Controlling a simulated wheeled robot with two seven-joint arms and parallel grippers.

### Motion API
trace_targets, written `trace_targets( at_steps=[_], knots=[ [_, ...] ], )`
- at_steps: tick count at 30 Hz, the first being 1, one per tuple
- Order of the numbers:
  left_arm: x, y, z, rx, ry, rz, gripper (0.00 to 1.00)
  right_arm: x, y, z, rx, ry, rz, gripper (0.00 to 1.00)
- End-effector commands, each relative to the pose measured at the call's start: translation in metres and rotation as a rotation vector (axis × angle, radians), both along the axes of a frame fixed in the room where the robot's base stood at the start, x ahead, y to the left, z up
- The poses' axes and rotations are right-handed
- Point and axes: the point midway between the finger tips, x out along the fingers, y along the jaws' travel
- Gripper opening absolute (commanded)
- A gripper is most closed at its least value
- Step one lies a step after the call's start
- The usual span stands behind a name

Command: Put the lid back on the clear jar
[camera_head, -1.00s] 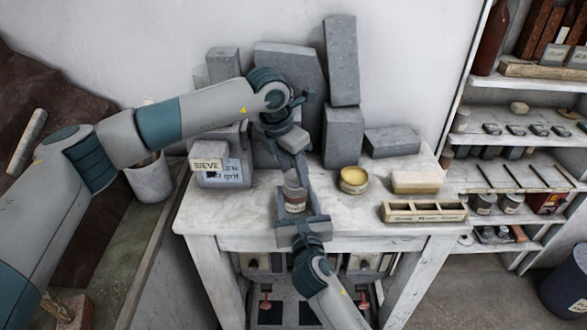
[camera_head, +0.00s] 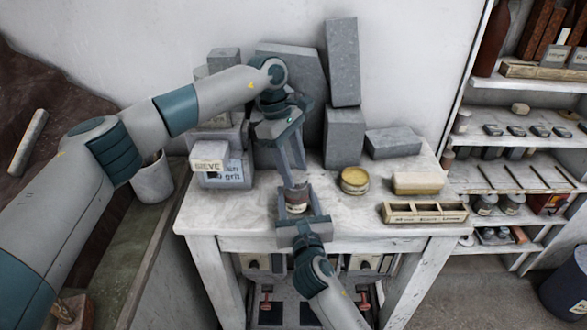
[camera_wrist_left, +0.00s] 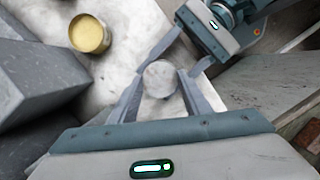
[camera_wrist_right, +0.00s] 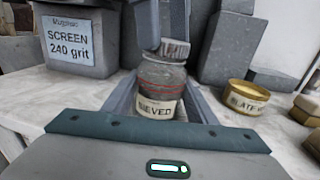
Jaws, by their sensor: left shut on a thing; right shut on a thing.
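The clear jar (camera_head: 296,205) stands near the table's front edge; its "SIEVED" label shows in the right wrist view (camera_wrist_right: 157,100). My right gripper (camera_head: 298,216) is shut around the jar's body from the front. My left gripper (camera_head: 294,172) points down from above, its fingers shut on the round grey lid (camera_wrist_left: 160,78). In the right wrist view the lid (camera_wrist_right: 176,49) is at the jar's mouth, looking slightly right of its centre. I cannot tell whether lid and jar touch. The fingers hide part of the lid.
A yellow-topped tin (camera_head: 354,181) stands right of the jar. A compartmented wooden tray (camera_head: 424,213) and a tan block (camera_head: 417,183) lie farther right. Grey blocks (camera_head: 343,135) stand behind, and a "SCREEN 240 grit" box (camera_wrist_right: 77,42) is at left. Bare tabletop lies between.

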Motion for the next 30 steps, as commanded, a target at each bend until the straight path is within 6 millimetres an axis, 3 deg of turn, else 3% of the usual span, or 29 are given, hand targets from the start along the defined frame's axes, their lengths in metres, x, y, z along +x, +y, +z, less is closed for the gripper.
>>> trace_targets(
  at_steps=[30],
  knots=[
    [0.0047,-0.0076,0.0004,0.004,-0.003,-1.433,0.23,-0.0006,-0.0001,-0.0011,0.000,0.002,0.000,0.00]
  ],
)
